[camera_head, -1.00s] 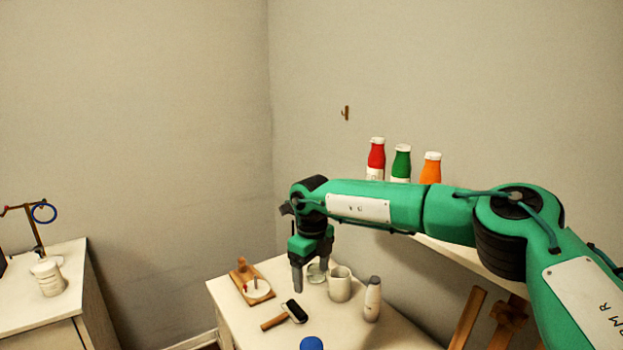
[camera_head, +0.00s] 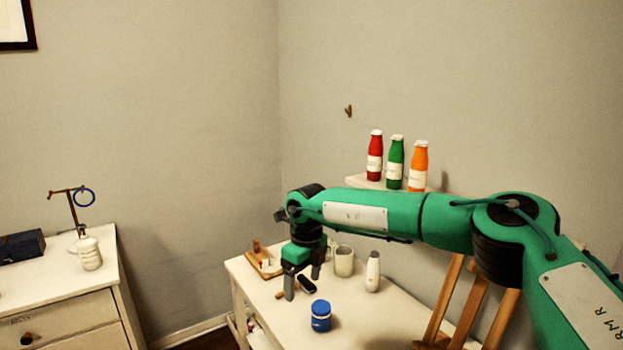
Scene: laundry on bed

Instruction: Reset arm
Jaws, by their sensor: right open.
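My right arm reaches in from the right edge, green with black joints. My right gripper (camera_head: 302,285) points down at its left end, over the white table (camera_head: 395,318). It is open, with nothing seen between its fingers. In the picture it overlaps the brush-like black tool (camera_head: 307,284) on the table; I cannot tell how high above it the fingers are. My left gripper is not in view.
On the table stand a blue-lidded jar (camera_head: 321,316), a mug (camera_head: 344,261), a white bottle (camera_head: 373,271) and a wooden stand (camera_head: 264,261). Red (camera_head: 375,157), green (camera_head: 395,163) and orange (camera_head: 418,167) bottles stand on a wall shelf. A dresser (camera_head: 75,315) is at left.

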